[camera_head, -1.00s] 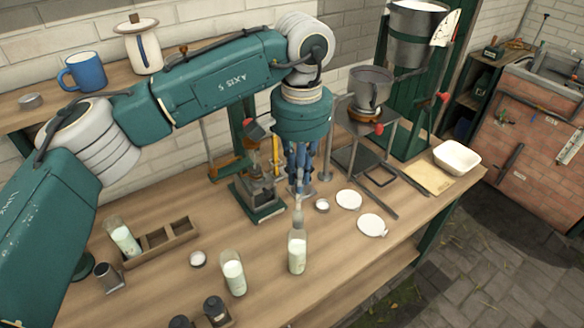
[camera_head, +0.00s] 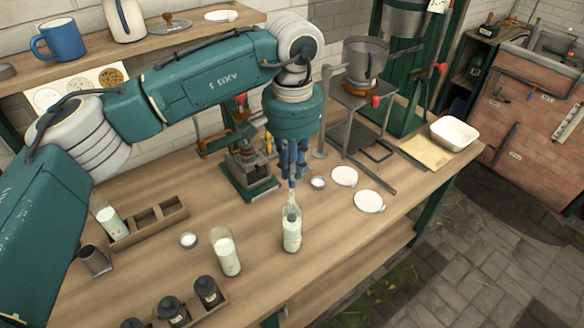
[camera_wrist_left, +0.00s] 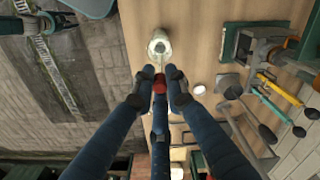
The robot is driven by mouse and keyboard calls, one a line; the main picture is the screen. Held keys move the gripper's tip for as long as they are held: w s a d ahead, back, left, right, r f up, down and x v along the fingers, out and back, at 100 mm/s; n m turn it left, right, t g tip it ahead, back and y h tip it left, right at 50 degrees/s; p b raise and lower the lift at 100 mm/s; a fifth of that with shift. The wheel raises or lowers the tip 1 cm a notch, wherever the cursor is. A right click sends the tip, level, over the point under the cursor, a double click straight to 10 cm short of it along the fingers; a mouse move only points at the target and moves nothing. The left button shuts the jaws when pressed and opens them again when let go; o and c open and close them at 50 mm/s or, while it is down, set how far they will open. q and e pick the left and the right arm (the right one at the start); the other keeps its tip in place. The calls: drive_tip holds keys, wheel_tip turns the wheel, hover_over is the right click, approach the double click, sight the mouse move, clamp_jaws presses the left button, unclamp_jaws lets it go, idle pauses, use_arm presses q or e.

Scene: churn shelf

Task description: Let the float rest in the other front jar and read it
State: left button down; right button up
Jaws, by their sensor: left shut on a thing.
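My left gripper (camera_head: 291,178) points down over the right front jar (camera_head: 291,232), a glass bottle with pale milky content. It is shut on the float (camera_head: 291,197), whose pale, thin upper part shows between the fingers and the jar's mouth. The float's lower end appears to be in the jar's neck; its depth and scale are too small to read. The wrist view shows the jar (camera_wrist_left: 160,45) just beyond the fingertips (camera_wrist_left: 160,88). The left front jar (camera_head: 225,252), also milky, stands apart to the left. My right gripper is not in view.
A wooden rack (camera_head: 150,222) with a tilted milk jar (camera_head: 110,219) is at the left. Dark-capped bottles (camera_head: 207,291) stand at the front. White discs (camera_head: 368,201) lie right of the jar; a green press (camera_head: 248,172) stands behind.

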sight(292, 203)
use_arm(q)
drive_tip(key=shift+f+b, duration=3.25)
drive_tip(key=shift+f, duration=1.15)
drive_tip(key=c, duration=1.7)
unclamp_jaws()
drive_tip(key=shift+o, duration=0.2)
